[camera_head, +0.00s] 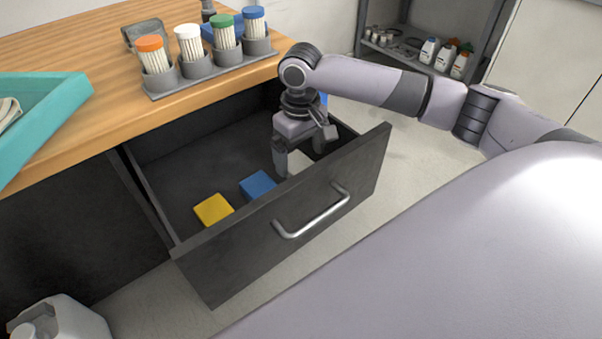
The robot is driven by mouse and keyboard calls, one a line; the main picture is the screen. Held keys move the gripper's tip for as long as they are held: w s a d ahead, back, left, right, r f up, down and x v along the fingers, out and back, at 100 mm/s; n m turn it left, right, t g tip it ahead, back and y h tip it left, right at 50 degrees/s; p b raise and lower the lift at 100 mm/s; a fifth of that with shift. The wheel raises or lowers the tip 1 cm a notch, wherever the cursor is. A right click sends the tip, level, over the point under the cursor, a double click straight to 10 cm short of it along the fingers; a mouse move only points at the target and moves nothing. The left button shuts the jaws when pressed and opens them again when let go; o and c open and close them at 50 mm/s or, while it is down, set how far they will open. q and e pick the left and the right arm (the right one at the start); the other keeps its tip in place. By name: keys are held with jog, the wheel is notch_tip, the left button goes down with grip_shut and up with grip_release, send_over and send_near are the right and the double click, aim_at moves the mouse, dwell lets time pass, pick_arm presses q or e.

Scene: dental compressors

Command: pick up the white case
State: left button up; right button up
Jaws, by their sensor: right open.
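An open dark drawer (190,155) holds a yellow case (213,209), a blue case (258,186) and the white case (298,161). The white case is at the right of the blue one and partly hidden by my right gripper and the drawer's front panel. My right gripper (300,158) points down into the drawer, open, with its fingers on either side of the white case. I cannot tell whether the fingers touch it. My left gripper is not in view.
The drawer front (290,225) with its metal handle (314,213) stands close in front of the gripper. Above is a wooden counter (100,50) with a rack (210,70) of capped containers and a teal tray (45,105). A white jug (65,320) stands at lower left.

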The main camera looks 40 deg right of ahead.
aim_at(302, 166)
jog(key=f, duration=0.1)
jog(key=f+b, duration=0.1)
jog(key=f, duration=0.2)
jog(key=shift+w+d, duration=0.2)
jog(key=shift+d, duration=0.1)
jog(key=shift+f, duration=0.25)
jog(key=c, duration=1.2)
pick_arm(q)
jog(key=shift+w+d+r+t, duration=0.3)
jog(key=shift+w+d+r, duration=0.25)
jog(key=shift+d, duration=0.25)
pick_arm(e)
jog(key=shift+o, duration=0.2)
jog(key=shift+r, duration=0.15)
